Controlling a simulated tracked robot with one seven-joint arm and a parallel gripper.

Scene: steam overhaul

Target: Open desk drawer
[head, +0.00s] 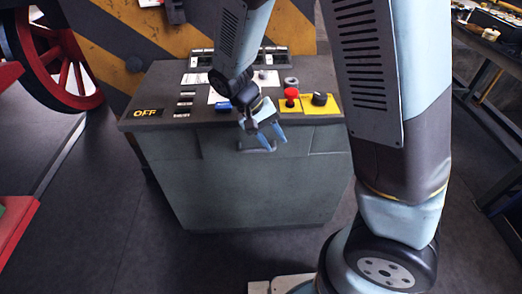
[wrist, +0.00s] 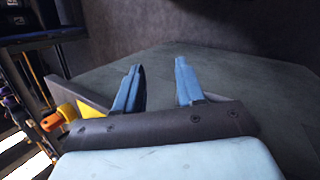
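The desk (head: 250,195) is a grey-green control desk with a sloping panel on top, in the middle of the head view. A drawer front (head: 225,143) runs along its upper face and looks closed. A small handle (head: 257,150) shows on it, partly hidden by my gripper. My gripper (head: 276,144) points down in front of the drawer front, close to the handle. Whether it touches the handle, I cannot tell. In the wrist view the two blue fingers (wrist: 158,82) stand apart with nothing seen between them, against a grey-green surface (wrist: 225,75).
The desk top holds a red button (head: 291,94), a black knob (head: 319,99) on yellow plates and an OFF label (head: 148,112). A red wheel (head: 60,60) stands at the left. A workbench (head: 490,40) is at the right. The floor (head: 110,220) left of the desk is clear.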

